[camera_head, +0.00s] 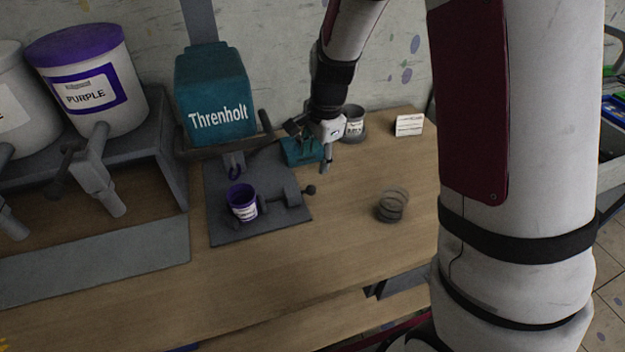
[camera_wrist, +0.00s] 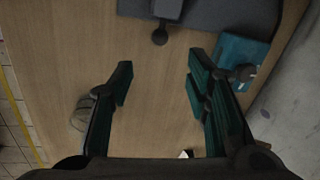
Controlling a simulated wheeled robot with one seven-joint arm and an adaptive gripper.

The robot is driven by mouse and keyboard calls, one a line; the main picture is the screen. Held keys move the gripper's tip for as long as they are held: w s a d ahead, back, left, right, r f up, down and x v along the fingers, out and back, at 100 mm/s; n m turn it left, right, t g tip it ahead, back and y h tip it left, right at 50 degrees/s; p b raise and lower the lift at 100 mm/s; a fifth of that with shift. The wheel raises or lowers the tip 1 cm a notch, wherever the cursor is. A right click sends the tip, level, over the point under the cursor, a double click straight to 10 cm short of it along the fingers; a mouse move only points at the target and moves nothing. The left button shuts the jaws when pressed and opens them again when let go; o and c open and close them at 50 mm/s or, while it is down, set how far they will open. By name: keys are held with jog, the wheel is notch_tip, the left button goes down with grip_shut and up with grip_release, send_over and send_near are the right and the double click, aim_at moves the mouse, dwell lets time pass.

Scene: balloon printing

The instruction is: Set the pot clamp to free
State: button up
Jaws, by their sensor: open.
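The pot clamp (camera_head: 284,196) is a grey block on the dark plate (camera_head: 228,232) of the Threnholt machine (camera_head: 213,100). Its lever ends in a round dark knob (camera_head: 310,190) pointing right. A small purple pot (camera_head: 243,202) stands at the clamp's left side; I cannot tell how tightly it is held. My gripper (camera_head: 326,160) is open and empty, above the table behind and right of the knob. In the wrist view the knob (camera_wrist: 160,37) lies beyond the open fingertips (camera_wrist: 159,82), roughly centred between them and apart from them.
A teal block (camera_head: 300,152) stands close to my gripper, and on the right in the wrist view (camera_wrist: 255,52). A coil (camera_head: 392,205), a labelled pot (camera_head: 353,122) and a white card (camera_head: 409,125) stand to the right. The table's front is mostly clear.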

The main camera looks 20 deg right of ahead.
aim_at(312, 187)
jog(key=w+f, duration=0.1)
jog(key=f, duration=0.7)
jog(key=w+f, duration=0.1)
jog(key=f, duration=0.4)
jog(key=shift+w+a, duration=0.25)
jog(key=shift+w, duration=0.05)
grip_shut()
